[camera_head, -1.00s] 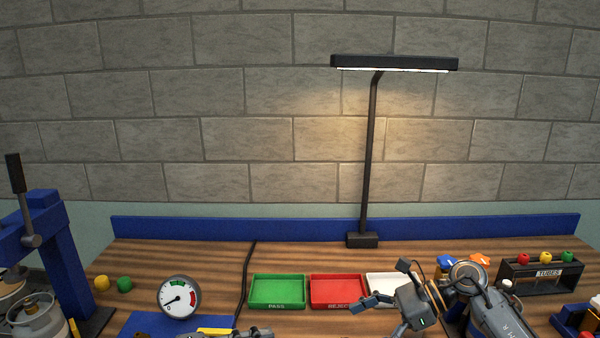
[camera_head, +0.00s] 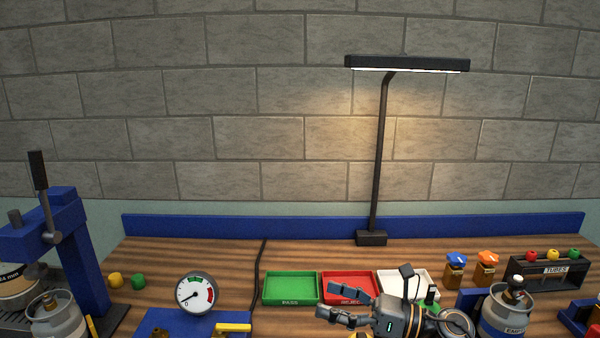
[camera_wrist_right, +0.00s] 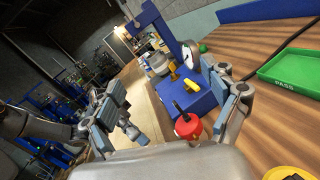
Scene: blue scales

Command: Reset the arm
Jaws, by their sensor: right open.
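My right gripper (camera_head: 345,304) is at the lower right of the head view, above the bench front. Its fingers point left, spread apart with nothing between them. In the right wrist view its two fingers (camera_wrist_right: 172,112) stand wide apart at left and right. Beyond them are a blue block (camera_wrist_right: 190,92) with a yellow lever and a red round part (camera_wrist_right: 188,127). My left gripper is not in the head view.
A green PASS tray (camera_head: 290,301), a red REJECT tray (camera_head: 347,274) and a white tray (camera_head: 402,275) stand behind the right gripper. A dial gauge (camera_head: 196,293) and a blue press (camera_head: 75,240) are left. A lamp (camera_head: 378,160), bottles (camera_head: 487,266) and a TUBES rack (camera_head: 515,275) stand right.

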